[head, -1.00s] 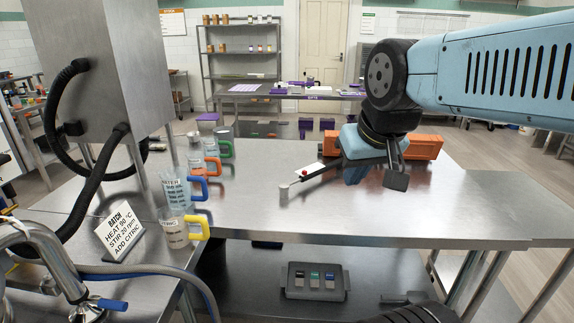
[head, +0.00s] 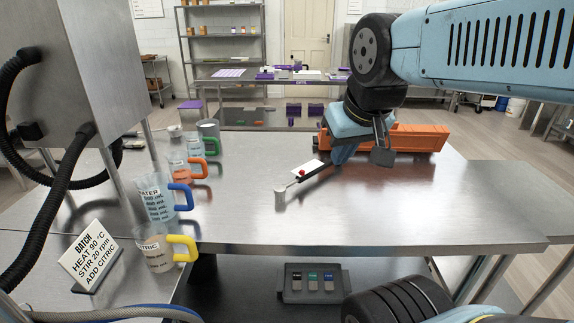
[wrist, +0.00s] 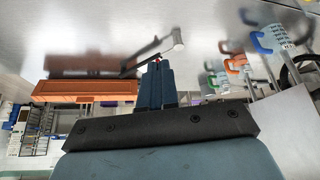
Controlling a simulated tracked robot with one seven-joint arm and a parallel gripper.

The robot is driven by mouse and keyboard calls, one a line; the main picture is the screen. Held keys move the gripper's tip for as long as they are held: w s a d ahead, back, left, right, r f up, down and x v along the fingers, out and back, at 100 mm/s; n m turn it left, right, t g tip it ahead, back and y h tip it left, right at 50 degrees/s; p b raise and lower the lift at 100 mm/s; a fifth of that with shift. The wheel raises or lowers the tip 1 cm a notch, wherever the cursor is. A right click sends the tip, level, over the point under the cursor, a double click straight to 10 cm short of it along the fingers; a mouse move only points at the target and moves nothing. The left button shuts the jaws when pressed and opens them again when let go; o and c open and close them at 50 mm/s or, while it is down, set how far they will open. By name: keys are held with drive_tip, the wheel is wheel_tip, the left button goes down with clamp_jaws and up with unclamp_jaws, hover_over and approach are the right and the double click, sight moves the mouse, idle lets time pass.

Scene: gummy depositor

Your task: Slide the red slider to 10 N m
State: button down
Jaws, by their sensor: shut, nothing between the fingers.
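The red slider (head: 302,173) is a small red spot on a dark bar-shaped tool (head: 318,173) with a silver round end (head: 280,196), lying on the steel table. Any torque scale is too small to read. In the wrist view the red slider (wrist: 157,61) shows just beyond my fingertips, and the silver end (wrist: 175,40) is above and right of it. My gripper (head: 338,160) is shut and empty, pointing down just right of the slider in the head view. Its blue fingers (wrist: 155,67) partly hide the tool in the wrist view. I cannot tell whether they touch it.
An orange container (head: 415,138) stands behind my gripper. Handled beakers (head: 160,198) and a batch sign (head: 88,254) stand at the left, beside a steel machine (head: 75,65). The table's front and right are clear.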

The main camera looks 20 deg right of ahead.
drive_tip(key=w+a+f+n+g+h, duration=0.1)
drive_tip(key=w+f+n+g+h, duration=0.15)
drive_tip(key=w+n, duration=0.9)
drive_tip(key=n+g+h, duration=0.1)
drive_tip(key=n+h, duration=0.1)
drive_tip(key=n, duration=1)
approach(302, 172)
drive_tip(key=s+a+r, duration=0.2)
drive_tip(key=a, duration=0.3)
drive_tip(key=shift+y, duration=0.25)
drive_tip(key=x, duration=0.9)
drive_tip(key=shift+s+a+f, duration=0.15)
drive_tip(key=shift+f, duration=0.05)
drive_tip(key=d, duration=0.1)
drive_tip(key=w+d, duration=0.1)
drive_tip(key=shift+w+d, duration=0.25)
drive_tip(key=shift+d, duration=0.1)
drive_tip(key=shift+w+d, duration=0.25)
drive_tip(key=shift+d, duration=0.2)
